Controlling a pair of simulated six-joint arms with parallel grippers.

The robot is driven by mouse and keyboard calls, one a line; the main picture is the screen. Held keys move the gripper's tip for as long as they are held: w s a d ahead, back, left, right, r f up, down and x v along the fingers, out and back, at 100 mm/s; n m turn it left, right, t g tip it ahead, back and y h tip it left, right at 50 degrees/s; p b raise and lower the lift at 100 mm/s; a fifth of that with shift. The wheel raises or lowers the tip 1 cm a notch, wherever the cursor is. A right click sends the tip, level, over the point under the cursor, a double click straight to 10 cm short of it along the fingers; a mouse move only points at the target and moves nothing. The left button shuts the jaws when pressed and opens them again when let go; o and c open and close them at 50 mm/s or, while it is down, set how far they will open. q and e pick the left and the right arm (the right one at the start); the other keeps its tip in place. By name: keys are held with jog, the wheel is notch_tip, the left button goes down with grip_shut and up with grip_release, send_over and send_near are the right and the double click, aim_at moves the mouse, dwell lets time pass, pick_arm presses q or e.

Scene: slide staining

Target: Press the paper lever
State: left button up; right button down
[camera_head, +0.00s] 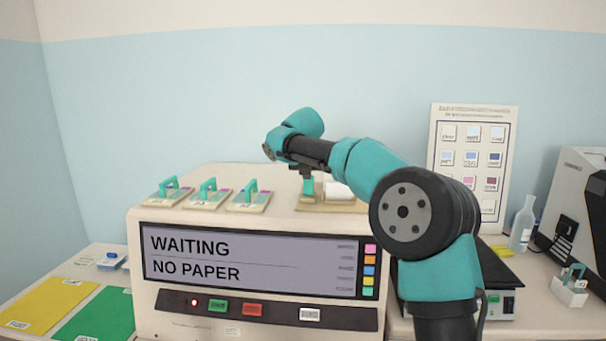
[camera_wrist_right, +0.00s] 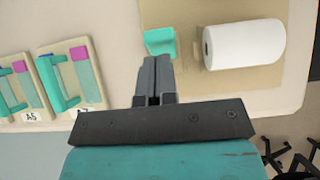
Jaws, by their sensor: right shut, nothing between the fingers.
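The teal paper lever (camera_wrist_right: 160,42) sits on a tan base plate beside a white paper roll (camera_wrist_right: 244,43) in the right wrist view. In the head view the lever (camera_head: 308,186) shows just below my right gripper (camera_head: 306,172), with the roll (camera_head: 340,191) to its right, partly behind my arm. My right gripper (camera_wrist_right: 155,68) is shut and empty, its fingertips close to the lever's near edge. I cannot tell whether they touch. The machine's screen (camera_head: 258,262) reads "WAITING" and "NO PAPER". My left gripper is not in view.
Several slide holders with teal handles (camera_head: 208,194) stand on the machine top, left of the lever. Green, red and white buttons (camera_head: 252,310) lie under the screen. A chart (camera_head: 473,118), a bottle (camera_head: 522,225) and a grey device (camera_head: 580,205) stand at the right.

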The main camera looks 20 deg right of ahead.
jog(key=shift+r, duration=0.75)
jog(key=v, duration=1.3)
jog(key=shift+a, duration=0.1)
dwell(0.4)
